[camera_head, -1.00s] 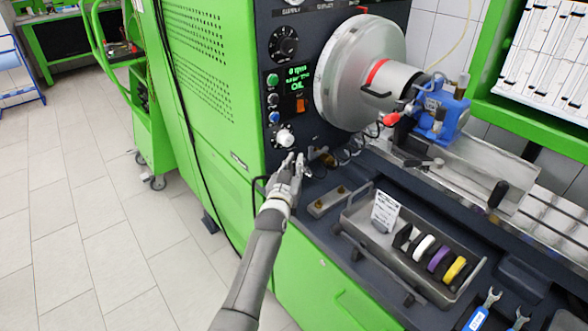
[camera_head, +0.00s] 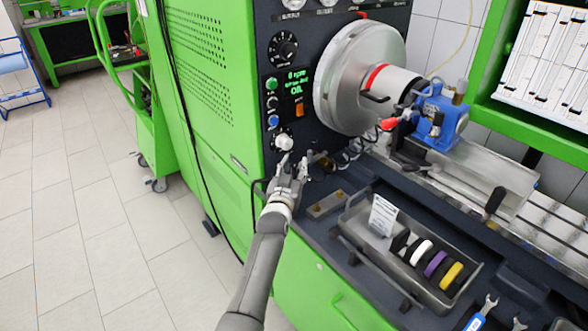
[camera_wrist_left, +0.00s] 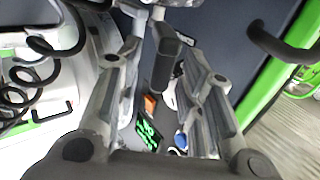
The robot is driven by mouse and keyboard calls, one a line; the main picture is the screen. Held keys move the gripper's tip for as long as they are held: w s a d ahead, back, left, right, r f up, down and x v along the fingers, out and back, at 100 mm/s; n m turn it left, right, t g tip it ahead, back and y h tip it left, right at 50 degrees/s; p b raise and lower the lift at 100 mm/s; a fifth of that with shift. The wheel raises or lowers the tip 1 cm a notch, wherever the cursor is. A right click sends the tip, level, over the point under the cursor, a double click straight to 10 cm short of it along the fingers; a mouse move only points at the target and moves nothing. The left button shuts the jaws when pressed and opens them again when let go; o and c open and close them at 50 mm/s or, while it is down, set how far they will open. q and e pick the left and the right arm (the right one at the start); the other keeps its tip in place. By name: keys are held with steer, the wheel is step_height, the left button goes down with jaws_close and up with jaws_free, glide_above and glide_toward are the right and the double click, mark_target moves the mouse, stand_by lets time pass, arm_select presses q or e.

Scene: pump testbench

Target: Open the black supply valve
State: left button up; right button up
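My left gripper (camera_head: 293,162) is at the lower part of the control panel, just below the white knob (camera_head: 284,141). Its fingers look spread apart. In the left wrist view, a black lever (camera_wrist_left: 166,60), apparently the black supply valve's handle, shows between the two open fingers. I cannot tell whether the fingers touch it. In the head view the gripper hides most of this spot. A brownish fitting (camera_head: 325,160) shows just right of the fingertips. My right gripper is not in view.
A black bent handle or hose (camera_head: 257,190) is just left of the gripper and also shows in the wrist view (camera_wrist_left: 285,46). A metal tray (camera_head: 350,226) with coloured rings is on the bench at right. The large round chuck (camera_head: 345,80) is above right.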

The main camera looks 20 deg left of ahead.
arm_select(q)
steer(key=shift+r, duration=0.15)
step_height(320, 180, up, 10)
steer(key=shift+f, duration=0.15)
stand_by(0.3)
